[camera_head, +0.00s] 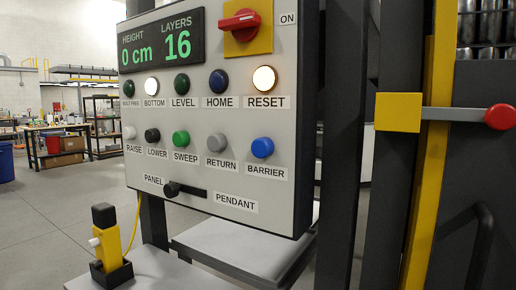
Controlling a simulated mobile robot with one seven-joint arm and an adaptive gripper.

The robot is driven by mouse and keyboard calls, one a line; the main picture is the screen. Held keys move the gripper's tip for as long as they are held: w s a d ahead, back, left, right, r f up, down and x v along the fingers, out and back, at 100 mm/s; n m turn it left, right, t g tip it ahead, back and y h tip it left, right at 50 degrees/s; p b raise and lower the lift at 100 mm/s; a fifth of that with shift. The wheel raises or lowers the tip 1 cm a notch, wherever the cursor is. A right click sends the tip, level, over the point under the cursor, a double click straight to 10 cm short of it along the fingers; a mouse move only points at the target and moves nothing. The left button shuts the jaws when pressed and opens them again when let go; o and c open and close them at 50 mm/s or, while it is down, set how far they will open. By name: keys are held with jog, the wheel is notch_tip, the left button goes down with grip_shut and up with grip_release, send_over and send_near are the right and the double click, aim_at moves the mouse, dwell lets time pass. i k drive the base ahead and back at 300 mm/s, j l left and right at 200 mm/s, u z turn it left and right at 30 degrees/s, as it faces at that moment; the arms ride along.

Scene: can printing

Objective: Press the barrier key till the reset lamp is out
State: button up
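The control panel (306,200) faces me in the head view. The blue barrier key (262,148) is at the right end of its lower button row, above the label BARRIER. The reset lamp (264,79) sits above it, at the right end of the lamp row, and glows warm white. The bottom lamp (151,85) is also lit white. The level lamp (182,84) and home lamp (218,81) look dark. The display (160,46) reads height 0 cm and layers 16. My gripper is not in this view.
A yellow pendant (108,240) stands in a black holder at lower left. A yellow post (428,150) and a red-knobbed arm (500,117) stand to the right.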

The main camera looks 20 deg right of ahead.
aim_at(261, 147)
jog(key=k+l+z, duration=0.15)
jog(key=l+z, duration=0.35)
jog(key=k+l+z, duration=0.1)
jog(key=l+z, duration=0.25)
jog(key=z, duration=0.15)
